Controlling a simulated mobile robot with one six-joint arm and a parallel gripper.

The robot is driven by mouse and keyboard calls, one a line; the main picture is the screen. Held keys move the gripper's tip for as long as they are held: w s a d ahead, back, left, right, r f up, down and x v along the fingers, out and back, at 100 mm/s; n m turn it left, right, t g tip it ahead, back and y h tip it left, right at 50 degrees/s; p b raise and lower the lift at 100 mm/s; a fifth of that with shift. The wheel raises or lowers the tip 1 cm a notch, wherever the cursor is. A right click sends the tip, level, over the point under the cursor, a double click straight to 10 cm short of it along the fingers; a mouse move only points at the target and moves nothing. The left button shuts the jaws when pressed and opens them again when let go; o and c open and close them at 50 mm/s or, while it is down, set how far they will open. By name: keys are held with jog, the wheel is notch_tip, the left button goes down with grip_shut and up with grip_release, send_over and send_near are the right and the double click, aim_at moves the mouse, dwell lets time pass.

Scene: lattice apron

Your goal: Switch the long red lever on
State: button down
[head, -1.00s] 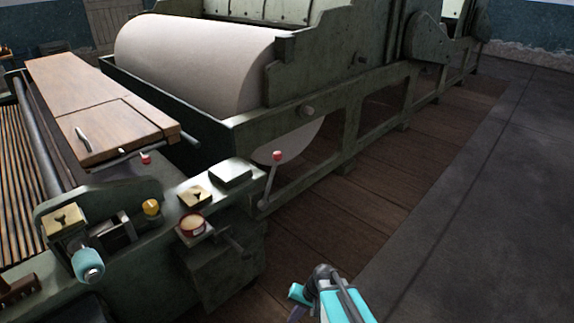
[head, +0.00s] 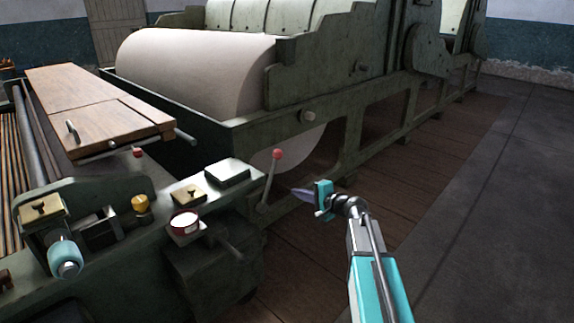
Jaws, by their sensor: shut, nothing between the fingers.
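The long red lever (head: 270,180) is a thin metal rod with a red ball knob on top. It stands nearly upright at the right end of the green machine's front, leaning slightly right at the top. My gripper (head: 296,191) is just right of the rod in the picture, below the knob's height, pointing left. Its fingers are shut and empty, and a small gap shows between their tips and the rod. My arm reaches up from the lower right and hides nothing of the lever.
A small red knob (head: 137,153) sits near the wooden lid (head: 110,122). A yellow knob (head: 141,204), a red-rimmed dial (head: 185,223) and a teal handle (head: 65,258) sit on the machine's front. The large pale roll (head: 195,70) is behind. The floor (head: 480,220) at right is clear.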

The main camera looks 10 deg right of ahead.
jog(key=w+d+r+m+t+b, duration=0.2)
jog(key=w+d+r+t, duration=0.1)
jog(key=r, duration=0.7)
jog(key=shift+w+d+r, duration=0.15)
jog(key=shift+d+r, duration=0.05)
jog(key=shift+d, duration=0.7)
jog(key=shift+w, duration=0.15)
jog(key=shift+b+x, duration=0.7)
jog(key=shift+x, duration=4.25)
jog(key=shift+s+a+r, duration=0.2)
jog(key=shift+s+a, duration=0.45)
jog(key=shift+s, duration=0.1)
jog(key=shift+s+a+r, duration=0.25)
jog(key=shift+s+a, duration=0.45)
jog(key=shift+s, duration=0.1)
